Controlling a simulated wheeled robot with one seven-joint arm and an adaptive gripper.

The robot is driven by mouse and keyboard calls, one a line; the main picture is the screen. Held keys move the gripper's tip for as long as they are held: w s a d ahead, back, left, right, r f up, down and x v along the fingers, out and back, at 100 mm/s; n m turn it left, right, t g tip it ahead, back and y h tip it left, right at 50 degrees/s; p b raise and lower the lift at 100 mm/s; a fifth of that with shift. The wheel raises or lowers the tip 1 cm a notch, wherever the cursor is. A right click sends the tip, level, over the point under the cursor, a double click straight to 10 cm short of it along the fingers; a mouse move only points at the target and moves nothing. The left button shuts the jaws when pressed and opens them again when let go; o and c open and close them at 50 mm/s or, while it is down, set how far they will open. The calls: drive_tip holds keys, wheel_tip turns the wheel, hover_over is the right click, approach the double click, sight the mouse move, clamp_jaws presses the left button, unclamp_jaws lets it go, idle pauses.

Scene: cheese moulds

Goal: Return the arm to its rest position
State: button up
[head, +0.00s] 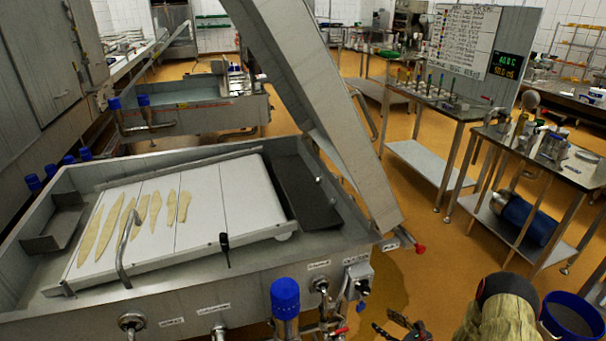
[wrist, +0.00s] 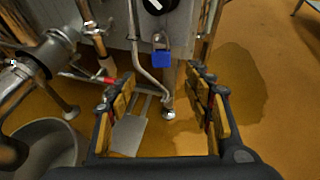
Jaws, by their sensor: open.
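My gripper (head: 402,326) is at the bottom of the head view, low in front of the steel vat's right front corner. In the wrist view my gripper (wrist: 163,100) shows its two padded fingers wide apart with nothing between them. My arm (head: 508,310) enters at the bottom right of the head view. Beyond the fingers in the wrist view are a blue padlock (wrist: 161,55), a bent steel pipe and the orange floor.
The steel vat (head: 190,318) with pipes and a blue-capped fitting (head: 285,298) stands close to the left of my gripper. A grey bucket (wrist: 42,150) is at lower left in the wrist view. A blue bin (head: 572,316) stands beside my arm. Orange floor (head: 440,262) is open beyond.

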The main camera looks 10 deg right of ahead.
drive_tip(key=s+a+f+n+g+y, duration=0.2)
drive_tip(key=s+a+n+g, duration=0.1)
drive_tip(key=s+a, duration=0.35)
drive_tip(key=s+a+r+n+g+y, duration=0.1)
drive_tip(key=s+a+r+n+g, duration=0.2)
drive_tip(key=s+r+n, duration=0.15)
drive_tip(key=s+a+r+n+g+y, duration=0.1)
drive_tip(key=s+a+r+n+g, duration=0.15)
drive_tip(key=r, duration=0.35)
drive_tip(key=s+a+r+n+h+p, duration=0.2)
drive_tip(key=s+r+n, duration=0.3)
drive_tip(key=r, duration=1)
drive_tip(key=s+a+r+n+t+h+p, duration=0.1)
drive_tip(key=s+r+n+h, duration=0.3)
drive_tip(key=r, duration=1.2)
drive_tip(key=s+a+r+n+t+h+p, duration=0.1)
drive_tip(key=s+a+r+n+h+p, duration=0.1)
drive_tip(key=s+r+n, duration=0.6)
wheel_tip(320, 180, up, 7)
drive_tip(key=a+n+h, duration=0.1)
drive_tip(key=n+h, duration=0.1)
drive_tip(key=n, duration=0.1)
drive_tip(key=shift+s+a+r+n+p, duration=0.2)
drive_tip(key=shift+s+a+n+p, duration=0.1)
drive_tip(key=shift+a+p, duration=0.1)
drive_tip(key=shift+a, duration=0.1)
